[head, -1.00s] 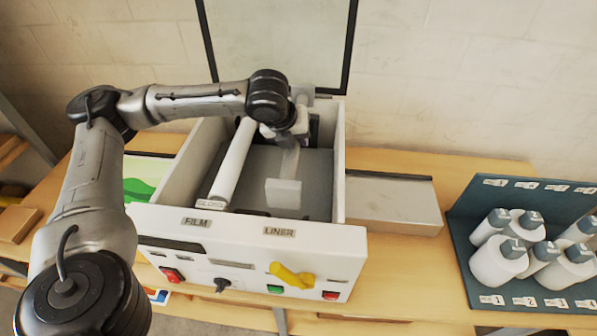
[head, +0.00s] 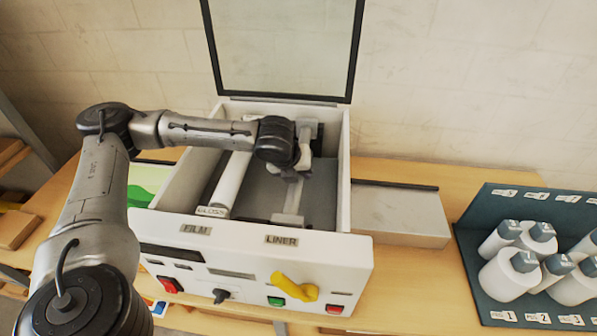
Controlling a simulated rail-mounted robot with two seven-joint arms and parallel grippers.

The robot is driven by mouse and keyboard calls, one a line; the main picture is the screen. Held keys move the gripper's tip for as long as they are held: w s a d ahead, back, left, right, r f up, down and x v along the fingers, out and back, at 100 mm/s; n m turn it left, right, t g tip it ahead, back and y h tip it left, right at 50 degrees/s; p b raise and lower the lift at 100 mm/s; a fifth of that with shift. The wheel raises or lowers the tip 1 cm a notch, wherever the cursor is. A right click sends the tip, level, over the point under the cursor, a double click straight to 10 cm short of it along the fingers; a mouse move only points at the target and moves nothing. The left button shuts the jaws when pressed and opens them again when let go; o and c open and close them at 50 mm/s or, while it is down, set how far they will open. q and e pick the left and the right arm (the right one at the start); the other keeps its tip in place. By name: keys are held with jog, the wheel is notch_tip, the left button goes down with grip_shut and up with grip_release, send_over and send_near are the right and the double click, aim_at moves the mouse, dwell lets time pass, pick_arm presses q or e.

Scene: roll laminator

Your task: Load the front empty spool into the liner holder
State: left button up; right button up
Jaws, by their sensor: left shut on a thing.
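The open laminator (head: 345,200) stands on the bench with FILM and LINER labels on its front. My left gripper (head: 293,172) is inside its right half, shut on a pale grey empty spool. The thin spool (head: 292,198) runs front to back, with its near end (head: 288,218) low behind the front wall above the LINER label (head: 282,240). Its far end shows behind the gripper. The gripper hides the middle of the spool, and I cannot tell whether its ends are seated in the liner holder. My right gripper is not in view.
A white roll (head: 232,180) lies along the film side, left of the gripper. The glass lid (head: 283,45) stands open behind. A yellow handle (head: 295,288) sticks out in front.

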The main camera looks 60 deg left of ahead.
pick_arm(q)
jog(key=shift+f, duration=0.1)
jog(key=shift+f, duration=0.15)
jog(key=o, duration=1)
jog(key=shift+r, duration=0.35)
jog(key=shift+p+v, duration=1.45)
jog(key=shift+v, duration=4.45)
